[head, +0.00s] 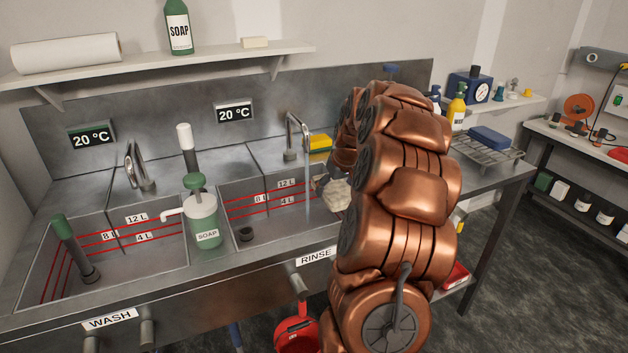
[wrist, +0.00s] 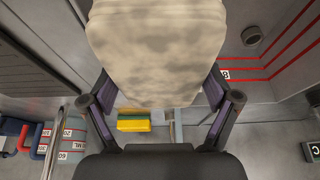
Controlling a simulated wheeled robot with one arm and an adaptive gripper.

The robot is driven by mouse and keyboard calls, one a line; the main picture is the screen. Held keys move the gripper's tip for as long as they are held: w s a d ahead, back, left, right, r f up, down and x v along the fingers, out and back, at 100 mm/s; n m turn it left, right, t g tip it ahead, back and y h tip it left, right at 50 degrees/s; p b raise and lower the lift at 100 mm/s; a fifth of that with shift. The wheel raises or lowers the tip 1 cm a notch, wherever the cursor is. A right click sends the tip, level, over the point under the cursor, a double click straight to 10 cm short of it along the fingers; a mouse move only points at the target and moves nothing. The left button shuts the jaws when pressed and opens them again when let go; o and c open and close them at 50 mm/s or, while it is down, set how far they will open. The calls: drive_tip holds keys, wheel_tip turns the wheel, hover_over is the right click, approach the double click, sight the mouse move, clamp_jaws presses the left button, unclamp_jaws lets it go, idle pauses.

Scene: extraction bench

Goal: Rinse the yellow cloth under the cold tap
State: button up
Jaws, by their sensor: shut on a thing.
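A crumpled pale cream cloth with grey-brown smudges (head: 337,195) hangs at the rinse basin's right side; no plainly yellow cloth shows. It fills the top middle of the wrist view (wrist: 158,45). My gripper (wrist: 158,88) is shut on it, one finger on each side. In the head view my arm hides most of the gripper and the basin's right end. The rinse basin's tap (head: 291,140) stands behind and left of the cloth. A thin pale streak below its spout may be water; I cannot tell. The cloth appears apart from the tap.
A green soap pump (head: 203,218) stands between the basins. A wire rack (head: 476,152) stands at right. A red bucket (head: 293,332) is below.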

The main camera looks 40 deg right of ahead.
drive_tip(key=shift+s+r+b, duration=0.4)
drive_tip(key=shift+s+r, duration=0.6)
drive_tip(key=shift+s, duration=0.25)
drive_tip(key=shift+s+r+b, duration=0.35)
drive_tip(key=shift+s+r, duration=0.65)
drive_tip(key=shift+s, duration=0.25)
